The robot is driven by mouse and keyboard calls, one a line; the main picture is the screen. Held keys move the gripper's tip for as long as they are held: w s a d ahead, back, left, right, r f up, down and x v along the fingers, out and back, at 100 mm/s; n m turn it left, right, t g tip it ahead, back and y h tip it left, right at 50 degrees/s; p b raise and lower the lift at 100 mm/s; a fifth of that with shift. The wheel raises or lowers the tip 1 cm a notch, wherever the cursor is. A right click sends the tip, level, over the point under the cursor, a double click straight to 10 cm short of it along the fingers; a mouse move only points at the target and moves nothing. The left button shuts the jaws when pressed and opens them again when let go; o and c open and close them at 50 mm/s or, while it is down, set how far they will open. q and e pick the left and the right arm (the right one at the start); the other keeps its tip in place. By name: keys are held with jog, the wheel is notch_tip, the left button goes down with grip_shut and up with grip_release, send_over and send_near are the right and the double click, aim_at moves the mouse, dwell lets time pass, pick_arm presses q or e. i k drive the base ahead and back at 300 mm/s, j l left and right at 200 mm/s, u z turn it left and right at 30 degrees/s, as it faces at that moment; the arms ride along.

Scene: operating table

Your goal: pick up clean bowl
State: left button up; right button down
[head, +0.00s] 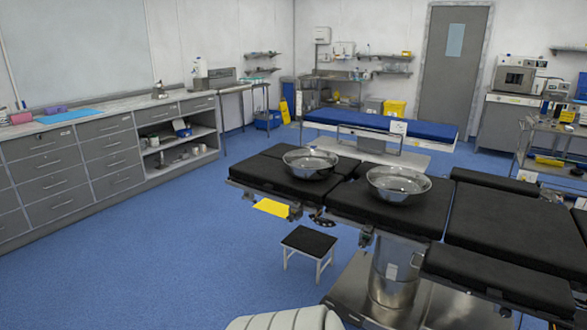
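Two shiny metal bowls rest on the black padded operating table (480,218) in the head view. The left bowl (311,163) sits on the table's left section. The right bowl (398,184) sits nearer the middle. The two bowls are apart from each other. Both look alike and silver, and I cannot tell from here which one is clean. Neither of my grippers shows in the view. A pale ribbed shape at the bottom edge may be part of my own body.
A small black-topped step stool (309,241) stands before the table. A yellow sheet (271,208) sticks out at the table's left edge. A blue-padded bed (380,124) stands behind. Grey drawer cabinets (70,170) line the left wall. The blue floor (170,260) between is clear.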

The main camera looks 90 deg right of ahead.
aim_at(309, 164)
jog(key=z, duration=2.9)
jog(key=i+j+z, duration=0.2)
jog(key=i+j, duration=0.25)
jog(key=i, duration=0.1)
